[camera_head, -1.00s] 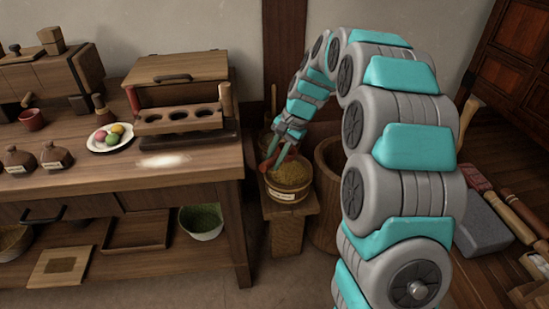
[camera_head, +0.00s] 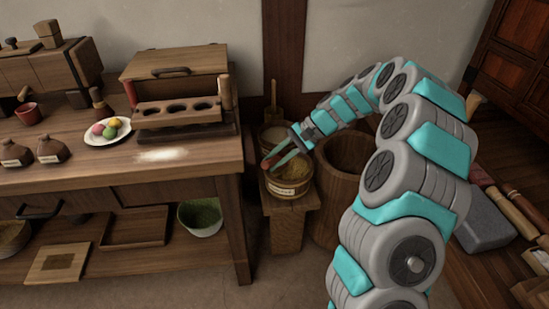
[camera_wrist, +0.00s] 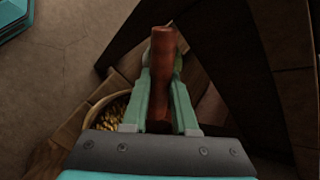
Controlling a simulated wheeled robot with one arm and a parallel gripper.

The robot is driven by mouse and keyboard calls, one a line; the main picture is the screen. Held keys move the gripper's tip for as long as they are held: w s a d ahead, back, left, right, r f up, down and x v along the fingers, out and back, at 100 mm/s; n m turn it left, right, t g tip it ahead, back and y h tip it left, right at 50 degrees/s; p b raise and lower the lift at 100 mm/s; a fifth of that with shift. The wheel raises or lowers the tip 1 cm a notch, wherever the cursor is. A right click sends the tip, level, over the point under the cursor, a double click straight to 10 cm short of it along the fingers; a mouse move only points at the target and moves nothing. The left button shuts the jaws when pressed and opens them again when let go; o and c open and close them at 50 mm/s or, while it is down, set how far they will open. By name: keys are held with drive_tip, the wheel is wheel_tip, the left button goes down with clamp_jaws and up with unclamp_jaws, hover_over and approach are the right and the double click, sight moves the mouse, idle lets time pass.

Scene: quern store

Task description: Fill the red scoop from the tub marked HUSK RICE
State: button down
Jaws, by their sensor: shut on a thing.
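My gripper (camera_head: 284,155) is shut on the red scoop (camera_head: 266,163). In the wrist view its reddish handle (camera_wrist: 163,75) lies between the two green fingers (camera_wrist: 163,60). The scoop's bowl is mostly hidden, so I cannot tell what is in it. A round wooden tub (camera_head: 288,191) of golden-brown grain stands on a small wooden stand, with a pale label too small to read on its front. My gripper and the scoop are at the tub's back left rim, over or just above the grain. The tub's grain (camera_wrist: 117,112) also shows at left in the wrist view.
A second tub (camera_head: 273,137) with pale contents stands close behind. A large wooden barrel (camera_head: 335,205) stands at the right of the stand. The workbench (camera_head: 215,158) at left holds a plate, jars and a rack. A grey block (camera_head: 485,222) lies further right.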

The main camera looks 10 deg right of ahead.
drive_tip(key=d+f+h, duration=0.1)
drive_tip(key=f, duration=0.1)
drive_tip(key=d+f+h+b, duration=0.1)
drive_tip(key=f, duration=0.1)
drive_tip(key=shift+d, duration=0.15)
drive_tip(key=h+p, duration=0.1)
drive_tip(key=a+h+p, duration=0.1)
drive_tip(key=h, duration=0.1)
drive_tip(key=shift+p, duration=0.35)
drive_tip(key=shift+a+r+t+h, duration=0.1)
drive_tip(key=shift+a+r+h, duration=0.15)
drive_tip(key=shift+r+h, duration=0.55)
drive_tip(key=shift+a+r+t+h, duration=0.1)
drive_tip(key=shift+a+r+h, duration=0.1)
drive_tip(key=shift+r+h, duration=0.65)
drive_tip(key=shift+a+r+t+h, duration=0.1)
drive_tip(key=shift+a+r+h, duration=0.15)
drive_tip(key=shift+r+h, duration=0.55)
